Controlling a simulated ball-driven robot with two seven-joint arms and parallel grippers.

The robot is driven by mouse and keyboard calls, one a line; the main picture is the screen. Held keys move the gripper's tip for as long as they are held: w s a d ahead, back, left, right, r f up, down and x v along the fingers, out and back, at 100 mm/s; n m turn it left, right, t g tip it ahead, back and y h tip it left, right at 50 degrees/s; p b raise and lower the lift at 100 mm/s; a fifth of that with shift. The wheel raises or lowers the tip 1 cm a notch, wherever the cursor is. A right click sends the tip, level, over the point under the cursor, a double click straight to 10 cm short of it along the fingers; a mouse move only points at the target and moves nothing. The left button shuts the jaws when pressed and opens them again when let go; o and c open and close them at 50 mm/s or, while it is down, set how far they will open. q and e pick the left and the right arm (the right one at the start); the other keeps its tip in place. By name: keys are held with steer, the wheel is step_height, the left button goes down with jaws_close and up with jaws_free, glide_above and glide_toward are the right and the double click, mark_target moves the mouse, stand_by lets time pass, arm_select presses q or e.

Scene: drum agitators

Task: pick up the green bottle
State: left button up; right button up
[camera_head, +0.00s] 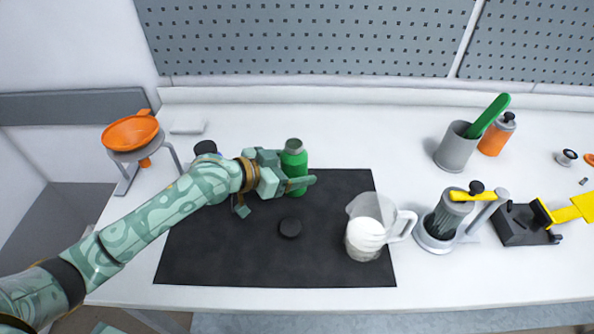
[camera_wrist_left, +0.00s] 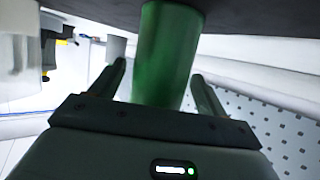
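The green bottle (camera_head: 293,148) stands upright at the back of the black mat, its lower part partly hidden by my gripper. My left gripper (camera_head: 289,174) reaches it from the left, with its fingers on either side of the bottle. In the left wrist view the green bottle (camera_wrist_left: 165,55) lies between the two spread fingers of my left gripper (camera_wrist_left: 160,85), with a visible gap on each side. The gripper is open and not closed on it. My right gripper is not in view.
A black disc (camera_head: 290,227) lies on the black mat (camera_head: 230,260). A clear pitcher with white contents (camera_head: 366,238) stands at the mat's right edge, beside a grey canister with a yellow lever (camera_head: 448,215). An orange funnel on a stand (camera_head: 131,132) is at left.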

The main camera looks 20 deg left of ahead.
arm_select(q)
steer(key=c, duration=0.5)
steer(key=shift+d, duration=0.15)
steer(key=c, duration=0.5)
steer(key=shift+w, duration=0.1)
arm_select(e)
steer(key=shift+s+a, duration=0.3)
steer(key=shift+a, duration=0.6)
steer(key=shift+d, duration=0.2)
